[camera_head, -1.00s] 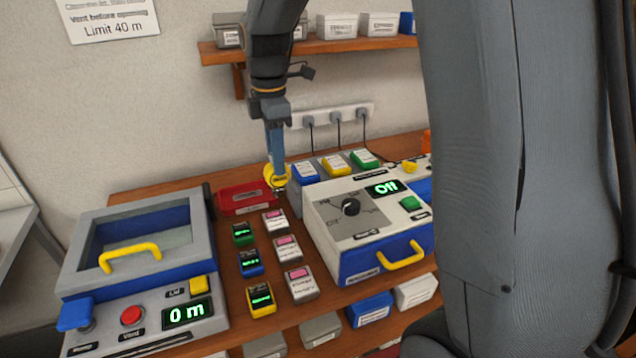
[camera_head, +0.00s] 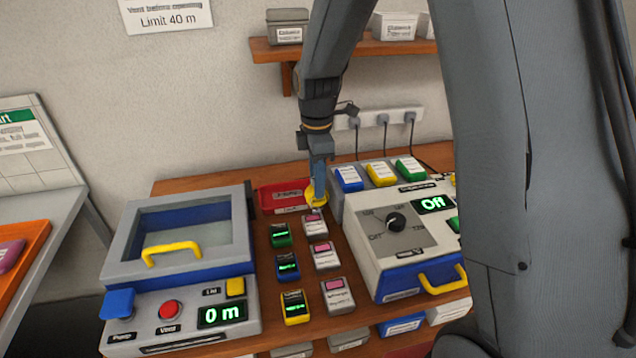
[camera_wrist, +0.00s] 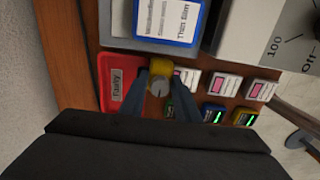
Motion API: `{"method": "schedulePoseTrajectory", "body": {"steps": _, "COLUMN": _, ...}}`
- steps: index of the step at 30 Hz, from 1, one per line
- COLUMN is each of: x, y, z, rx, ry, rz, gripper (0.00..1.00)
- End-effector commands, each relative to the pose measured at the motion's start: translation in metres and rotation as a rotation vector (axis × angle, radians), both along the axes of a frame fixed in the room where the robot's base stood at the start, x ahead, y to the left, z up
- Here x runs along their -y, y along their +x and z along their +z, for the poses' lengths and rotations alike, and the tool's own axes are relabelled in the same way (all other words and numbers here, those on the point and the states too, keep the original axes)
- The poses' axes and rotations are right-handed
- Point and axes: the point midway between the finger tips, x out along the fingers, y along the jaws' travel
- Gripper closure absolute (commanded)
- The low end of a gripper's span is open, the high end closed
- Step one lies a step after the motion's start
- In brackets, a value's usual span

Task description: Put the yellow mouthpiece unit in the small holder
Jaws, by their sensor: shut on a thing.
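The yellow mouthpiece unit (camera_head: 316,194) is a small round yellow piece with a grey face. My gripper (camera_head: 317,206) is shut on it, pointing down above the bench, just right of the red tray. In the wrist view the yellow unit (camera_wrist: 160,74) sits between the two blue-grey fingertips of my gripper (camera_wrist: 160,84), its grey disc facing the camera. It partly covers the nearest pink-screened grey unit there. No piece is clearly marked as the small holder, so I cannot tell which it is.
The red tray (camera_wrist: 104,90) is labelled "Faulty". Small units with green displays (camera_head: 288,267) and grey units with pink screens (camera_head: 325,256) stand in two rows. A lidded chamber (camera_head: 125,252) stands left, a dial box (camera_head: 362,238) right. An orange tray (camera_head: 38,242) is far left.

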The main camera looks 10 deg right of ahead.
Motion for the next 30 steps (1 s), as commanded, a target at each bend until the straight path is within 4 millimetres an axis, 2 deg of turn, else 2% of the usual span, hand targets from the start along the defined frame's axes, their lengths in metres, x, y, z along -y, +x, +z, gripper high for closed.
{"method": "schedulePoseTrajectory", "body": {"steps": 3, "x": 0.0000, "y": -0.0004, "z": -0.0111, "rx": 0.000, "ry": 0.000, "rz": 0.000, "gripper": 1.00}}
{"method": "schedulePoseTrajectory", "body": {"steps": 13, "x": 0.0000, "y": 0.0003, "z": -0.0143, "rx": 0.001, "ry": 0.000, "rz": 0.000, "gripper": 1.00}}
{"method": "schedulePoseTrajectory", "body": {"steps": 14, "x": 0.0000, "y": 0.0002, "z": -0.0148, "rx": 0.001, "ry": 0.000, "rz": 0.000, "gripper": 0.69}}
{"method": "schedulePoseTrajectory", "body": {"steps": 17, "x": 0.0000, "y": 0.0002, "z": -0.0143, "rx": 0.001, "ry": 0.000, "rz": 0.000, "gripper": 0.52}}
{"method": "schedulePoseTrajectory", "body": {"steps": 26, "x": 0.0000, "y": 0.0002, "z": -0.0134, "rx": 0.001, "ry": 0.000, "rz": 0.000, "gripper": 0.52}}
{"method": "schedulePoseTrajectory", "body": {"steps": 30, "x": 0.0000, "y": 0.0009, "z": -0.0050, "rx": 0.002, "ry": 0.000, "rz": 0.000, "gripper": 0.52}}
